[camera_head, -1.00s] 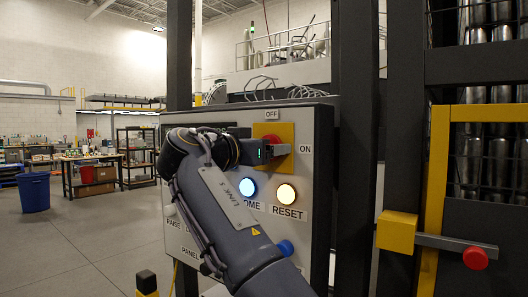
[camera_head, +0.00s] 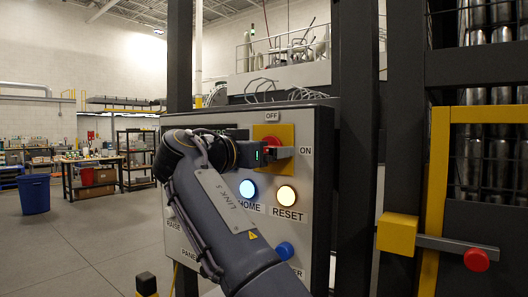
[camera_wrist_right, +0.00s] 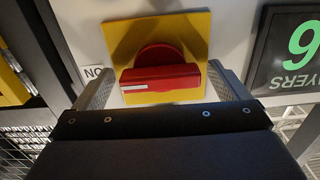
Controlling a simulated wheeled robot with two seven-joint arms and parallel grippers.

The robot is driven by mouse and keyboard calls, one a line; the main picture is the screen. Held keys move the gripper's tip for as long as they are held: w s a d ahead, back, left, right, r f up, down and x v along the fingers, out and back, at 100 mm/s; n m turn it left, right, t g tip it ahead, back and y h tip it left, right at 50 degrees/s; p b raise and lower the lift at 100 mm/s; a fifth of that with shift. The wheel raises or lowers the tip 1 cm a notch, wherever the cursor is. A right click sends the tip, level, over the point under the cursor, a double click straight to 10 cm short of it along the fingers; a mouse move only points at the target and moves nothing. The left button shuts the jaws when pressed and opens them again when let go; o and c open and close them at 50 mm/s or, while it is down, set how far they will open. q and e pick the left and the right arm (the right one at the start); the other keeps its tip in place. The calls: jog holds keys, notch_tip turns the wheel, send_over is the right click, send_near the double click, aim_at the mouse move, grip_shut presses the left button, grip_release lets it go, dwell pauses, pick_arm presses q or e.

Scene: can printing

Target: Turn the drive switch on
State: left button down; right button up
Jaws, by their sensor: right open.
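The drive switch is a red knob (camera_head: 268,142) on a yellow plate (camera_head: 286,130) at the panel's upper right, under the OFF label. In the right wrist view its red handle (camera_wrist_right: 160,77) lies nearly level, with its white stripe at the end facing the ON label (camera_wrist_right: 93,72). My right gripper (camera_wrist_right: 158,85) is open, one finger on each side of the handle, with visible gaps at both ends. In the head view my right gripper (camera_head: 280,152) is in front of the switch and partly covers it. My left gripper is out of view.
The panel (camera_head: 312,220) also bears a lit blue HOME button (camera_head: 247,188), a lit RESET button (camera_head: 286,194) and a blue knob (camera_head: 285,250). A dark post (camera_head: 355,150) stands close on the right. A yellow box with a red knob (camera_head: 477,259) is further right.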

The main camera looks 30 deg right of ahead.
jog(key=v, duration=0.7)
jog(key=shift+b, duration=0.45)
jog(key=shift+a, duration=0.1)
